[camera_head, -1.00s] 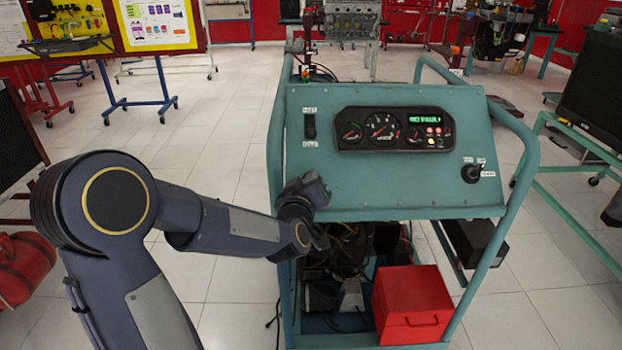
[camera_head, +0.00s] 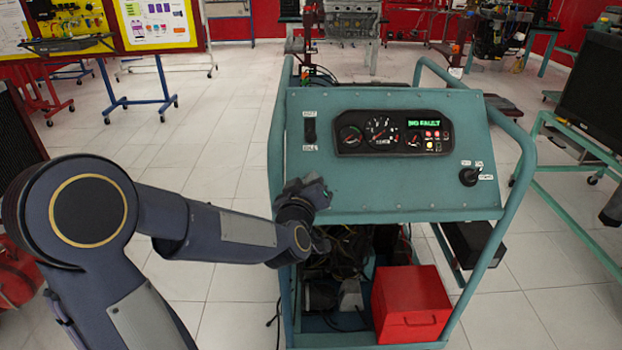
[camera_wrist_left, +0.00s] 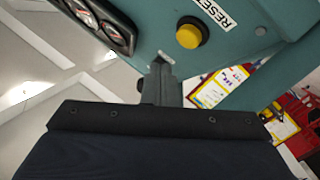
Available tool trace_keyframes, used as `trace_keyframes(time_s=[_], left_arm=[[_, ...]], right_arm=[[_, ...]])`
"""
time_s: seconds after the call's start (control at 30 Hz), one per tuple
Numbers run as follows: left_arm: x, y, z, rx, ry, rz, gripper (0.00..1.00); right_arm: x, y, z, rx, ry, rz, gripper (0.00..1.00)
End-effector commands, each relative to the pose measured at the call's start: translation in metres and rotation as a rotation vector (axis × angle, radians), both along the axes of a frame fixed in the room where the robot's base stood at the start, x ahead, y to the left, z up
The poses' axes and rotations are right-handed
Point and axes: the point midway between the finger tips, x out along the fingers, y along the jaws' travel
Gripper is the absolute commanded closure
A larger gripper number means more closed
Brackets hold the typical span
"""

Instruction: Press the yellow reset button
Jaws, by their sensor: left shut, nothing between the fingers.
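The yellow reset button (camera_wrist_left: 189,36) shows in the left wrist view as a round yellow cap in a dark collar, beside a white RESET label (camera_wrist_left: 215,12) on the teal panel. In the head view the left gripper (camera_head: 322,190) is at the lower left of the trainer's teal panel (camera_head: 400,185). My right gripper is not in view.
Tubular rails (camera_head: 513,200) flank the panel. A red box (camera_head: 411,305) sits below, beside wiring.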

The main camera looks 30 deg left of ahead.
Motion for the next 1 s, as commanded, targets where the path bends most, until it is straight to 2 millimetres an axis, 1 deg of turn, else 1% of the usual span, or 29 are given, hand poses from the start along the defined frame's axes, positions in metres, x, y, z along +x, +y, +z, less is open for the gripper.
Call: trace_keyframes(time_s=[0.03,0.1,0.23,1.0], left_arm=[[-0.003,-0.002,0.008,0.000,-0.001,-0.001,1.00],[-0.007,-0.005,0.014,0.001,-0.002,-0.001,1.00],[-0.013,-0.009,0.020,0.001,0.000,-0.001,1.00],[-0.015,-0.009,0.020,0.000,0.000,0.000,1.00]], right_arm=[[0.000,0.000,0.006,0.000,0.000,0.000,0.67],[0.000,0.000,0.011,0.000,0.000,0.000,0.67],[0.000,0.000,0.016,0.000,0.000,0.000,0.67],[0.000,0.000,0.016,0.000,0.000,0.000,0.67]])
